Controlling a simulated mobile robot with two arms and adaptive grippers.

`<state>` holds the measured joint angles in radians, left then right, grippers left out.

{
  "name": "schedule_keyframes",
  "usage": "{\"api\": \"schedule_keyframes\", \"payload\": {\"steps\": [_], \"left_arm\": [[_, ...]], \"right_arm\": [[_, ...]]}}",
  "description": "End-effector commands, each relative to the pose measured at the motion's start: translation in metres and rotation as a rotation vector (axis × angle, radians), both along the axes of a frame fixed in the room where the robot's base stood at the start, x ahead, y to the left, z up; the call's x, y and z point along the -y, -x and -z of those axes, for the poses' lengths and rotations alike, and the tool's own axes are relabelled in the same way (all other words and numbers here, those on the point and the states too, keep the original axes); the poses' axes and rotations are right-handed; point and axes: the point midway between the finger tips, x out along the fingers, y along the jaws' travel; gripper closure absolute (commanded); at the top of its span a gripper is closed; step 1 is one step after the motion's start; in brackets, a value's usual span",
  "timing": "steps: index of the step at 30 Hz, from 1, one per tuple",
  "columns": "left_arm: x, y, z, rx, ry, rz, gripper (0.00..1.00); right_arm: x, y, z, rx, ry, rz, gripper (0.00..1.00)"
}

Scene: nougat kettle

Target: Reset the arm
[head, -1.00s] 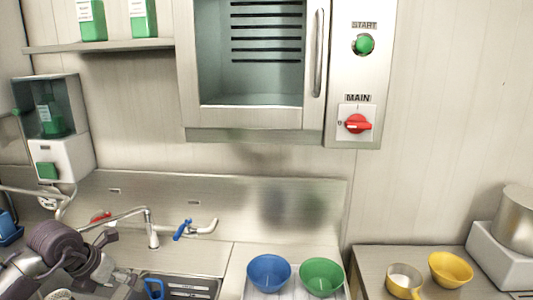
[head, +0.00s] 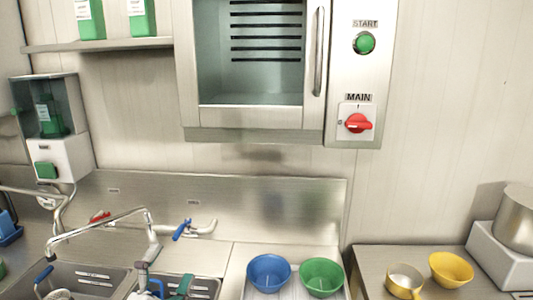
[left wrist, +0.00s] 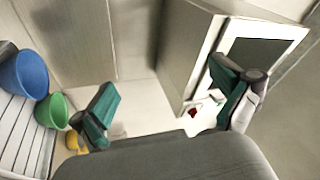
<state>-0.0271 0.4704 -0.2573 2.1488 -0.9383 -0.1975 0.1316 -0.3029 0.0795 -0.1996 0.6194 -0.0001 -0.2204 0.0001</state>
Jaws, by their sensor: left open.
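My left gripper (head: 163,282) shows only at the bottom edge of the head view, in front of the sink, with its teal finger pads apart. In the left wrist view the left gripper (left wrist: 165,98) is open, with nothing between its fingers. Most of the left arm is out of the head view. My right gripper is not in view.
A blue bowl (head: 269,272) and a green bowl (head: 322,275) stand right of the sink (head: 92,279). A tap (head: 150,235) rises behind it. A yellow bowl (head: 451,269) and a pot (head: 516,215) stand farther right. A wall cabinet (head: 255,135) hangs above.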

Motion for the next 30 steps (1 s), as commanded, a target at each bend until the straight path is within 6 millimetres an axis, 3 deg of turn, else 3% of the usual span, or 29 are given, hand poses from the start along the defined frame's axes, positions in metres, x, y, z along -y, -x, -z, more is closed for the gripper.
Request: {"api": "schedule_keyframes", "payload": {"steps": [3,6,9,12,18,25,30], "left_arm": [[-0.041,0.016,0.053,-0.254,0.287,-0.200,0.00],[-0.064,0.045,0.113,-0.510,0.483,-0.357,0.00],[-0.070,0.087,0.170,-0.774,0.630,-0.485,0.00],[-0.065,0.129,0.211,-0.992,0.719,-0.567,0.00],[-0.045,0.200,0.254,-1.320,0.808,-0.655,0.00],[-0.018,0.273,0.274,-1.627,0.851,-0.700,0.00],[-0.019,0.257,0.333,-1.631,0.839,-0.711,0.00]], "right_arm": [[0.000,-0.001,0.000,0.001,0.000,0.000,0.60],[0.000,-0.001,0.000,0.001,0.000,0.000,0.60],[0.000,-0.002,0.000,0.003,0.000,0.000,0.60],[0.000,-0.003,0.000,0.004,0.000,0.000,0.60],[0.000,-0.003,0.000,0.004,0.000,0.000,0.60],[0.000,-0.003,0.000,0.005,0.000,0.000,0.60],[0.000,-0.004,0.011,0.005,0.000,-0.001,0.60]]}}
